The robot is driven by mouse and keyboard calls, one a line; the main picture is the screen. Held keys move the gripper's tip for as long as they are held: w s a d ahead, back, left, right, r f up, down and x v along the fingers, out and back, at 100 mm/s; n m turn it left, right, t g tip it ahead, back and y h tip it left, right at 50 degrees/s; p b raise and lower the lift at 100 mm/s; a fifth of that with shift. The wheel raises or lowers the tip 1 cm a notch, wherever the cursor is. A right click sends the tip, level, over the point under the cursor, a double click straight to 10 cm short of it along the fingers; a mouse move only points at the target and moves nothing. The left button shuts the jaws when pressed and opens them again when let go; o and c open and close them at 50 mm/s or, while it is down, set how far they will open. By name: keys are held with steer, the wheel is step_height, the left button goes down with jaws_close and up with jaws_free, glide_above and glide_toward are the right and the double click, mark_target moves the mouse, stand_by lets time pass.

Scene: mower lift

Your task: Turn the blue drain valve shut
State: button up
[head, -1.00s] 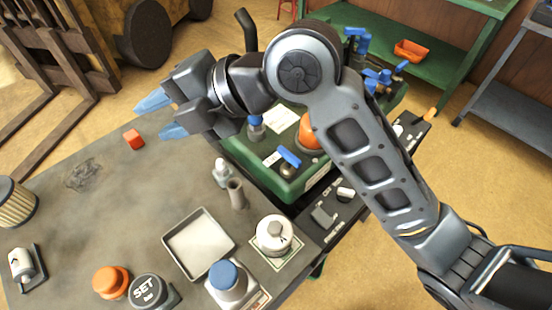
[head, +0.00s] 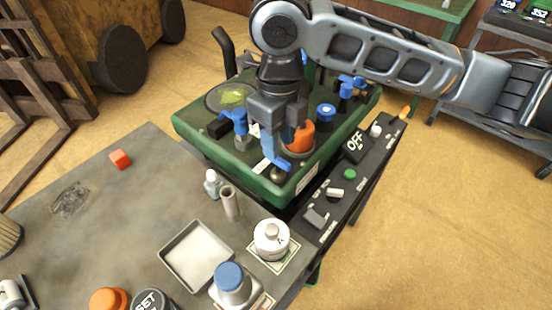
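The green machine (head: 225,148) stands beyond the workbench and has several blue fittings. A blue lever valve (head: 283,165) is at its front edge, beside a small white label; I take this for the drain valve, but the label is too small to read. My gripper (head: 276,148) points down right over this lever, its blue fingertips at or just above it. The fingers and the lever are the same blue and overlap, so contact and finger gap cannot be told. Another blue handle (head: 234,118) is to the left and a blue cap (head: 326,112) to the right.
An orange knob (head: 300,138) stands close to the right of my fingers. A black control strip (head: 340,190) with an OFF display runs along the machine's right side. The grey workbench (head: 130,210) in front holds a tray (head: 165,262), a small bottle and a white canister.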

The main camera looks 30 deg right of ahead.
mark_target(279, 160)
steer(key=shift+f, duration=3.05)
jaws_close()
